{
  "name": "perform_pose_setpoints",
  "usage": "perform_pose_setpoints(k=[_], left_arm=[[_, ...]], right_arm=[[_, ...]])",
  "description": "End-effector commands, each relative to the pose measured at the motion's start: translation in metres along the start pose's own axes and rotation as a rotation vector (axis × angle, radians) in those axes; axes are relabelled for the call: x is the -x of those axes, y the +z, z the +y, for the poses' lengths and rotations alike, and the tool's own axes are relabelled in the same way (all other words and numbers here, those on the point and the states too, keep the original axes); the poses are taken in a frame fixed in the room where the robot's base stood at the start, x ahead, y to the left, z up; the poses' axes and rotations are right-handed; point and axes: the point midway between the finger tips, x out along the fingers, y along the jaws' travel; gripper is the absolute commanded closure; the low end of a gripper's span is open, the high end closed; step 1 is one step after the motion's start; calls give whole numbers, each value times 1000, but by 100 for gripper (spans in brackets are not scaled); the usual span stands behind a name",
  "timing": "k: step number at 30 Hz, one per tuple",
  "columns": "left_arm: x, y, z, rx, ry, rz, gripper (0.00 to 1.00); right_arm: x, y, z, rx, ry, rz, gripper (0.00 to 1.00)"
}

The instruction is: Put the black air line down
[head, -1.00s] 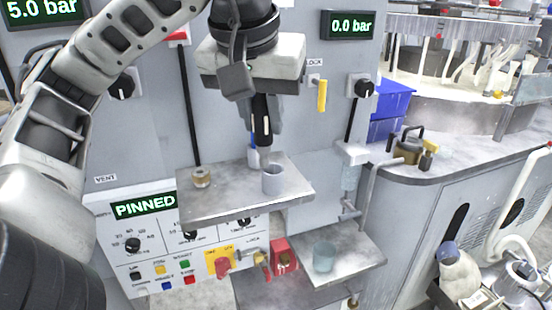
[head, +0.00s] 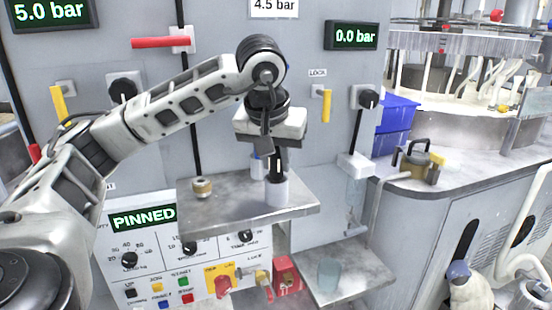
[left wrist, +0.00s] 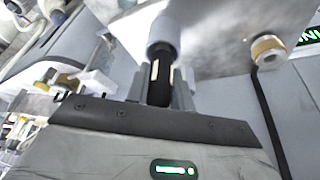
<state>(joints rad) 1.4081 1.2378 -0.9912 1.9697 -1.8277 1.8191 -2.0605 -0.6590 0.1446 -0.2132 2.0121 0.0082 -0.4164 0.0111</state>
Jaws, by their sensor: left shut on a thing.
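My left gripper (head: 276,160) points straight down over the upper grey shelf (head: 235,208) and is shut on the black air line (head: 276,171), a short dark upright piece. A grey cylindrical cup (head: 278,191) stands on that shelf directly below the jaws. The lower end of the line meets the cup's mouth; how deep it sits is hidden. In the left wrist view, the black air line (left wrist: 160,82) with a pale mark stands between the fingers, in line with the cup (left wrist: 163,33). My right gripper is not in view.
A small brass-coloured fitting (head: 202,187) sits at the shelf's left. A lower shelf (head: 350,280) holds a clear cup (head: 329,272). Yellow handles (head: 326,106) and a red handle (head: 160,43) stick out from the panel.

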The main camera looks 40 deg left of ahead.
Motion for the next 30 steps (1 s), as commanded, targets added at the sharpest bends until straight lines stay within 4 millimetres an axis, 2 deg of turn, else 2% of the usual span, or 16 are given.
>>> perform_pose_setpoints(k=[12,13,15,26,30], left_arm=[[-7,3,0,0,1,1,100],[-6,3,0,0,1,1,71],[-6,3,0,0,1,1,55],[0,1,1,0,2,2,55],[19,1,1,-1,5,5,55]], right_arm=[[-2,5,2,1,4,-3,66],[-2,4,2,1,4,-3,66],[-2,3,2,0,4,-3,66],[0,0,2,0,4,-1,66],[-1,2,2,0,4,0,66]])
